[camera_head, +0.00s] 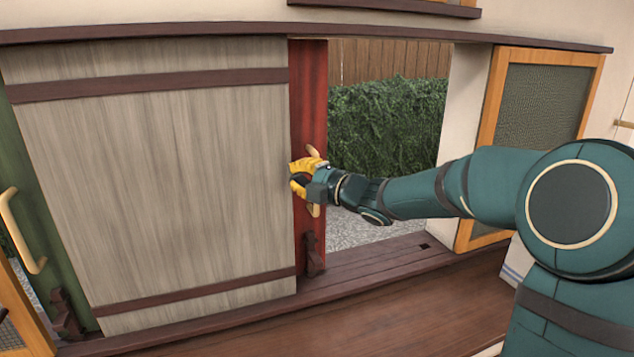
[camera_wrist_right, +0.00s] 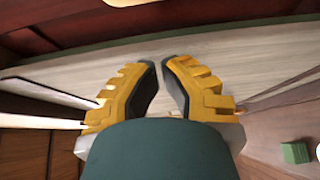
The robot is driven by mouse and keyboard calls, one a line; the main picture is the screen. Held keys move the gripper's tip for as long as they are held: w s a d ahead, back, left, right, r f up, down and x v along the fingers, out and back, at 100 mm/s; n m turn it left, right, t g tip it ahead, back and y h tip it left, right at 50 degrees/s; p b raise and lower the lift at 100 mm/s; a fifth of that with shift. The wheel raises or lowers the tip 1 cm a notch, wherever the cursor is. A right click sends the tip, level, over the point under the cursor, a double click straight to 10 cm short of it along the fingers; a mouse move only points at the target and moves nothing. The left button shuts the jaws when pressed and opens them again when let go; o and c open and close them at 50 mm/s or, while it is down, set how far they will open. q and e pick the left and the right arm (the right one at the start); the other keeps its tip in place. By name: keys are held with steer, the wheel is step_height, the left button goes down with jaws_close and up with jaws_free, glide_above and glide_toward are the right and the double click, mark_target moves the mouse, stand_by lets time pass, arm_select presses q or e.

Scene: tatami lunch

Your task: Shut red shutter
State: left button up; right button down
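The red shutter (camera_head: 309,95) shows as a narrow upright strip in the head view, between the grey wooden panel (camera_head: 160,190) and the window opening. The panel overlaps its left part. Its tan handle (camera_head: 314,210) is partly hidden behind my right gripper (camera_head: 297,178), whose yellow fingers are beside the handle at the panel's right edge. In the wrist view, my right gripper (camera_wrist_right: 159,62) has its finger pads apart with a narrow gap, and I see nothing held in it. Whether the fingers touch the handle is unclear. My left gripper is not in view.
The opening to the right of the red shutter shows a hedge (camera_head: 390,125) and gravel. A dark wooden sill (camera_head: 390,262) runs below. A green shutter (camera_head: 35,205) with a tan handle is at far left. An orange-framed pane (camera_head: 545,105) stands right.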

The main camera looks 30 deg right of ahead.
steer(key=shift+x, duration=1)
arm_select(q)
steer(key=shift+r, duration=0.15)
arm_select(e)
steer(key=shift+s+d, duration=0.2)
steer(key=shift+d, duration=1.8)
steer(key=shift+d, duration=0.2)
